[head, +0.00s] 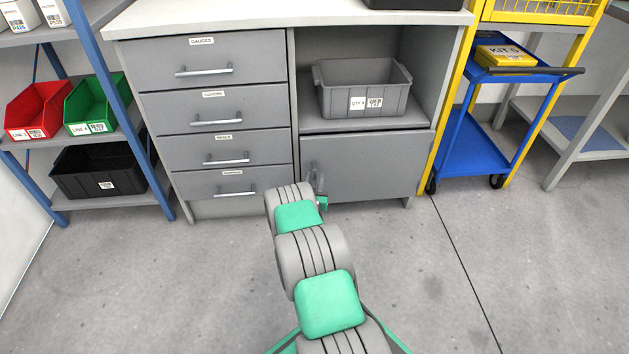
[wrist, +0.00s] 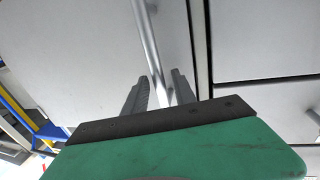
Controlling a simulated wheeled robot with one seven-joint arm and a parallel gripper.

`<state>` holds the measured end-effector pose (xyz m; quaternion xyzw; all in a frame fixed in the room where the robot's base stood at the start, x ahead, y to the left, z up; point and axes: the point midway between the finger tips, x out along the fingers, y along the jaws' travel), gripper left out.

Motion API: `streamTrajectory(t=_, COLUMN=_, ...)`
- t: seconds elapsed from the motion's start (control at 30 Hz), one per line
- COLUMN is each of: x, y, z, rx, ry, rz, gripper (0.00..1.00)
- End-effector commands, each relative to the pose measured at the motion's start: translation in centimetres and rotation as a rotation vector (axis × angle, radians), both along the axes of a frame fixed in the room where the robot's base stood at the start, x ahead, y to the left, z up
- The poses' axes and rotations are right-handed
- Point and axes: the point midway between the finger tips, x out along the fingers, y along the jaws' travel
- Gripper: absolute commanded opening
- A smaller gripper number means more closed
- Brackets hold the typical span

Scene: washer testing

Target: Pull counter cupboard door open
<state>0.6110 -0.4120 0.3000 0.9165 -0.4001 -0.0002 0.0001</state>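The counter cupboard door (head: 372,168) is a grey panel at the lower right of the counter, below an open shelf. It looks shut, flush with the front. Its upright metal handle (wrist: 148,38) is near the door's left edge. In the head view my arm partly hides that edge. My gripper (wrist: 162,76) is at the handle; its two fingers stand apart, with the bar running between them. A gap shows on each side of the bar, so the fingers do not look closed on it. In the head view my gripper (head: 320,190) is small and partly hidden.
Several grey drawers (head: 215,125) with bar handles are left of the door. A grey bin (head: 362,92) sits on the shelf above it. A blue cart (head: 487,150) and yellow frame stand close on the right. The floor (head: 180,290) in front is clear.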

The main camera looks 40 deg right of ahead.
Motion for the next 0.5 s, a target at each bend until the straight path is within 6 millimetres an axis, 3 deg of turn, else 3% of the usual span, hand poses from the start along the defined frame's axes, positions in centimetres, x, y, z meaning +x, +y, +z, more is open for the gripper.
streamTrajectory(t=0.37, x=0.00, y=0.01, z=0.01, rx=0.000, ry=0.000, rz=0.000, gripper=0.00)
streamTrajectory(t=0.5, x=0.00, y=0.01, z=0.01, rx=0.000, ry=0.000, rz=0.000, gripper=0.00)
